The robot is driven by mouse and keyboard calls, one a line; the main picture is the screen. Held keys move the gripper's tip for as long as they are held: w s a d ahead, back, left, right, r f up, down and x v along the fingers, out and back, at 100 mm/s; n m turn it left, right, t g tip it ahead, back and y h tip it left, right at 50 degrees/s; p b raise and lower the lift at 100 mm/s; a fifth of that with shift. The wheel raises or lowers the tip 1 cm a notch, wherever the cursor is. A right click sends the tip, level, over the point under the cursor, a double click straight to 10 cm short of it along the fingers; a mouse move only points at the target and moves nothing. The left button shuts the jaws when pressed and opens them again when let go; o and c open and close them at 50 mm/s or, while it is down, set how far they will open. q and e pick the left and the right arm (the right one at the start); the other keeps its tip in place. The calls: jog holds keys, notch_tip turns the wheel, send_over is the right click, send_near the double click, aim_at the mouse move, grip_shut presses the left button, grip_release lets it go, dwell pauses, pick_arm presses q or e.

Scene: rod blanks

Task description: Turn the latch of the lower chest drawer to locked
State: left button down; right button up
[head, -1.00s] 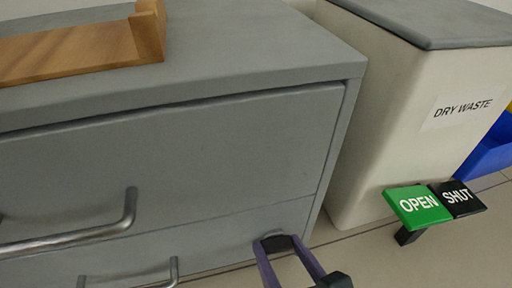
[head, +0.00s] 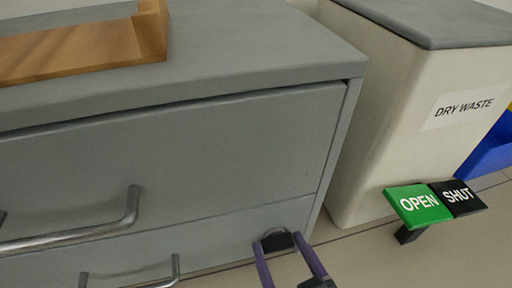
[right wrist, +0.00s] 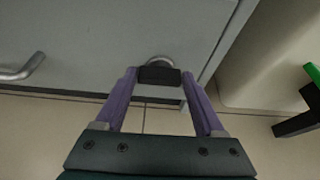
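The lower chest drawer (head: 215,236) is a grey front low on the chest and looks closed. Its latch (head: 277,241) is a small dark piece near the drawer's right end. In the right wrist view the latch (right wrist: 159,75) is a short black bar lying across the picture, with a pale round plate partly hidden behind it. My right gripper (head: 278,240) has its two purple fingers apart, one on each side of the latch. In the right wrist view the fingertips (right wrist: 159,74) are very close to the bar's ends; I cannot tell whether they touch. My left gripper is out of view.
Metal bar handles (head: 80,236) stick out from the drawers at left. A wooden tray (head: 75,48) rests on the chest top. A white dry waste bin (head: 385,120) stands to the right. A green OPEN sign (head: 418,204) and a black SHUT sign (head: 458,198) stand before it.

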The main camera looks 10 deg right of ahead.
jog(key=o, duration=0.3)
jog(key=shift+s+r, duration=0.2)
jog(key=shift+s, duration=0.05)
jog(key=p+v, duration=0.4)
jog(key=v, duration=0.5)
jog(key=shift+s+p, duration=0.2)
jog(key=shift+p, duration=0.2)
jog(key=shift+r, duration=0.1)
